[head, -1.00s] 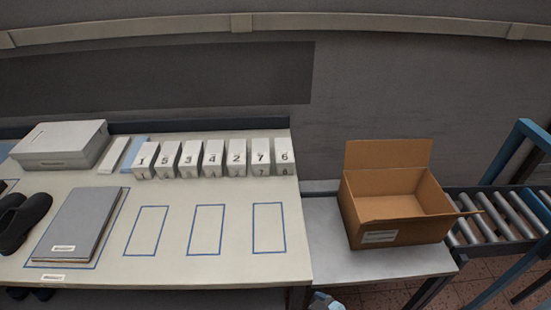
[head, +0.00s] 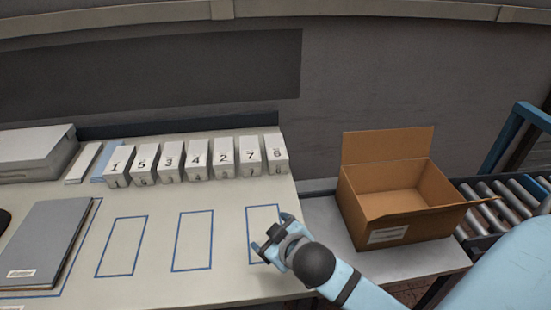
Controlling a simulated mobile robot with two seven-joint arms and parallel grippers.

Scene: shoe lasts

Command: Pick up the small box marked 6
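The small white box marked 6 (head: 276,154) stands at the right end of a row of numbered white boxes near the back of the table. The row reads 1, 5, 3, 4, 2, 7, 6 from left to right. My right gripper (head: 264,238) is over the rightmost blue outline, in front of the box marked 6 and apart from it. Its dark fingers are spread, with nothing between them. My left gripper is not in view.
The box marked 7 (head: 249,157) stands close on the left of the box marked 6. An open cardboard box (head: 375,212) sits on a side table to the right, beside a roller conveyor (head: 505,205).

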